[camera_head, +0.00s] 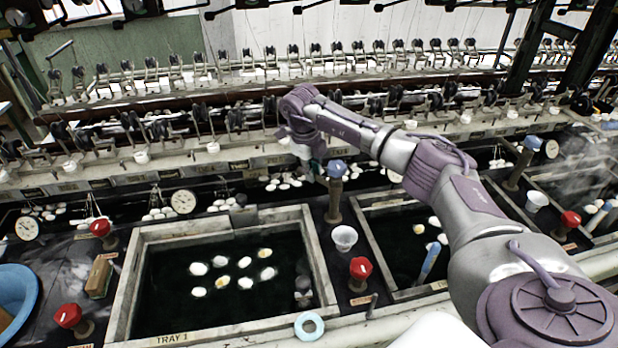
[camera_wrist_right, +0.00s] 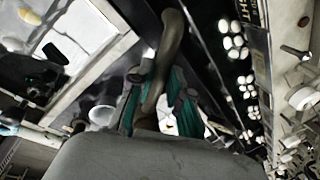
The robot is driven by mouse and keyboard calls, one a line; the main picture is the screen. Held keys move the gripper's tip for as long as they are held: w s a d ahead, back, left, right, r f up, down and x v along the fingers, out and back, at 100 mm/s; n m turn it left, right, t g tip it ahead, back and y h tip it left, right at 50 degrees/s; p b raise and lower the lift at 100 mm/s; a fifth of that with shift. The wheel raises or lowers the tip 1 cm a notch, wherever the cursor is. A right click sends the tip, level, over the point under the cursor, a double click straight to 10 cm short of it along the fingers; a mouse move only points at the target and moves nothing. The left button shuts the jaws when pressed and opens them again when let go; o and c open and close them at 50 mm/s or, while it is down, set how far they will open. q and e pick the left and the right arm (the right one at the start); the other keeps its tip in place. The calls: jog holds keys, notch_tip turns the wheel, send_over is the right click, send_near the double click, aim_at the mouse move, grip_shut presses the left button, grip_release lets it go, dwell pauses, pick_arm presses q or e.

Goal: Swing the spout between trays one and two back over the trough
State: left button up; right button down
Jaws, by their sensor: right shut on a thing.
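The spout post with a blue knob (camera_head: 337,169) stands between tray 1 (camera_head: 138,258) and the tray to its right (camera_head: 366,226). My right gripper (camera_head: 312,166) is at the post's upper left, partly hidden by its own wrist. In the right wrist view, the teal-padded fingers (camera_wrist_right: 156,98) are shut around a curved brown-grey spout pipe (camera_wrist_right: 171,45). The dark trough (camera_head: 240,187) with white cocoons runs behind the trays; its cocoons also show in the wrist view (camera_wrist_right: 233,41). Where the spout's mouth points is hidden in the head view. My left gripper is out of view.
A white cup (camera_head: 344,238) and a red valve knob (camera_head: 360,268) stand between the trays. Another red knob (camera_head: 101,228) and a dial (camera_head: 183,201) are left. A reeling rack (camera_head: 250,120) lines the back. A light blue ring (camera_head: 309,326) lies in front.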

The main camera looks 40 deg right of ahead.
jog(key=shift+d+r+m+g, duration=0.1)
jog(key=shift+d+m+g, duration=0.1)
jog(key=shift+d+m, duration=0.75)
jog(key=shift+d+f+m+g, duration=0.15)
jog(key=shift+d+m, duration=0.35)
jog(key=shift+m, duration=0.9)
jog(key=shift+d+r+m+g, duration=0.15)
jog(key=shift+d+m+g, duration=0.1)
jog(key=shift+d+m, duration=0.7)
jog(key=shift+a+m, duration=0.15)
jog(key=shift+m, duration=0.15)
jog(key=c, duration=1.1)
grip_release()
jog(key=shift+s, duration=0.1)
jog(key=v, duration=1.2)
